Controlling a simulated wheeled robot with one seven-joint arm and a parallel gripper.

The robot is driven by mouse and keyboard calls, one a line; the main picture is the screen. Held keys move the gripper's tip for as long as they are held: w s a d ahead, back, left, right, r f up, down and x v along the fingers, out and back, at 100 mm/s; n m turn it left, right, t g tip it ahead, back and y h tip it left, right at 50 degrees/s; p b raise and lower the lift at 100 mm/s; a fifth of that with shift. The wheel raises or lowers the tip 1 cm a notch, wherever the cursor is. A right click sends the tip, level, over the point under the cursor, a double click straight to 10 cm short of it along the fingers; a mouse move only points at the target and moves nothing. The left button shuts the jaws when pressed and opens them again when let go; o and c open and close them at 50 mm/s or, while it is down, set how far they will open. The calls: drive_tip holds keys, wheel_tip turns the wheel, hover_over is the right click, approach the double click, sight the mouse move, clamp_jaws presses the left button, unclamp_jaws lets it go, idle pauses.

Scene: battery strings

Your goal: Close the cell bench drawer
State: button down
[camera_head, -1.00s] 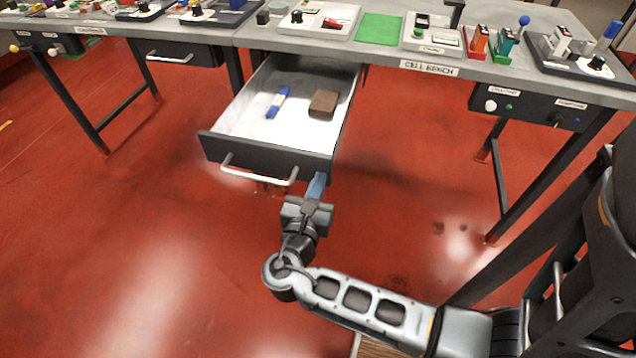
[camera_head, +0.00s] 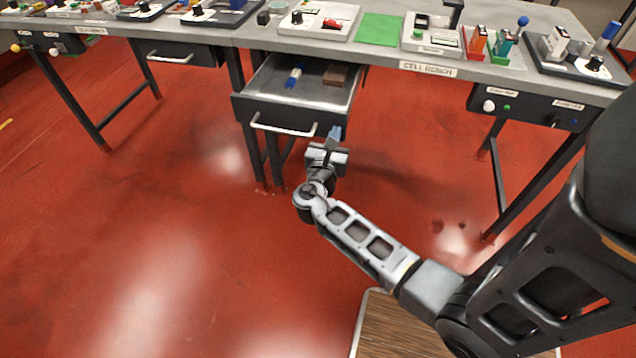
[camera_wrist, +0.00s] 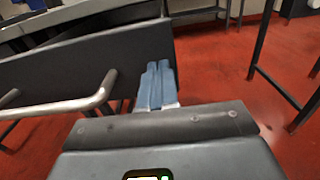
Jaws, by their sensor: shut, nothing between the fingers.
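The cell bench drawer (camera_head: 291,113) is partly open under the bench labelled "CELL BENCH" (camera_head: 428,69). Its dark front carries a pale bar handle (camera_head: 283,130). A blue and white item (camera_head: 293,77) and a brown block (camera_head: 336,75) lie inside it, near the bench edge. My gripper (camera_head: 335,134) is shut and empty at the right end of the drawer front, right of the handle. In the wrist view the blue fingertips (camera_wrist: 157,84) are together against or very near the drawer front (camera_wrist: 80,65), beside the handle (camera_wrist: 85,103). Exact contact is hard to tell.
Another drawer (camera_head: 180,54) on the left bench looks shut. A green mat (camera_head: 379,28) and several devices stand on the benchtop. Bench legs (camera_head: 497,180) stand right of my gripper. The red floor (camera_head: 150,230) in front is clear.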

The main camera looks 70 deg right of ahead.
drive_tip(key=d+b, duration=0.2)
drive_tip(key=d, duration=0.6)
drive_tip(key=d+b, duration=0.3)
drive_tip(key=d, duration=0.5)
drive_tip(key=d+b, duration=0.3)
drive_tip(key=d, duration=0.5)
drive_tip(key=shift+w+d+f, duration=0.1)
drive_tip(key=shift+w, duration=0.25)
drive_tip(key=shift+d, duration=0.5)
drive_tip(key=shift+w+r+b, duration=0.1)
drive_tip(key=shift+r+b, duration=0.1)
drive_tip(key=shift+b, duration=0.1)
drive_tip(key=shift+d+r, duration=0.1)
